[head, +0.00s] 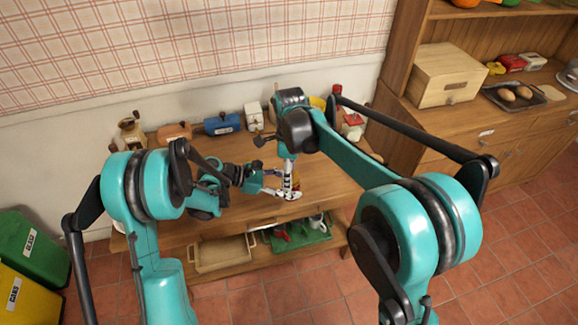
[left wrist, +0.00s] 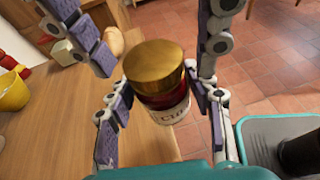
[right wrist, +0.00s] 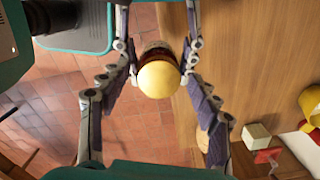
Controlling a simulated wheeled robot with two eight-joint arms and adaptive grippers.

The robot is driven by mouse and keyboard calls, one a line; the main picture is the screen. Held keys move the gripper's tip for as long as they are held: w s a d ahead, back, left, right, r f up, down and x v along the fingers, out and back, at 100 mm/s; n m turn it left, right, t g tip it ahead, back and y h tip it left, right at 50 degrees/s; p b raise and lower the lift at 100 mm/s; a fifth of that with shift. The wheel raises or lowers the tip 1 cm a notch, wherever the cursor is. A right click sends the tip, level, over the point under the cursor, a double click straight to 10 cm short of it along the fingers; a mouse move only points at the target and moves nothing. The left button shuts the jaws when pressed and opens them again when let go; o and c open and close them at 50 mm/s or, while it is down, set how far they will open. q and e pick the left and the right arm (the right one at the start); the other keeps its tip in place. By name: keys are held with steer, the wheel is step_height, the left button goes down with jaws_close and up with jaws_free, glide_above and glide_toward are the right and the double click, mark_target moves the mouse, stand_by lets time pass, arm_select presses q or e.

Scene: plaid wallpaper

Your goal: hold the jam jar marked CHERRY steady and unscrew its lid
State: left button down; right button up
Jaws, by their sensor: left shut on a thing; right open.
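The jam jar (left wrist: 172,110) has a gold lid (left wrist: 155,64), dark red contents and a pale label, only partly readable in the left wrist view. My left gripper (head: 272,180) is shut on the jar's body, with fingers on both sides. In the right wrist view the round lid (right wrist: 158,79) faces the camera, between the spread fingers of my right gripper (right wrist: 160,55). My right gripper is open, pointing down over the jar, with a gap beside the lid. In the head view the jar is mostly hidden by the grippers.
The jar is at the wooden workbench (head: 233,222). A green tray (head: 303,236) is on the lower shelf. A wooden cabinet with a bread box (head: 448,75) stands right.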

steer(key=c, duration=1.2)
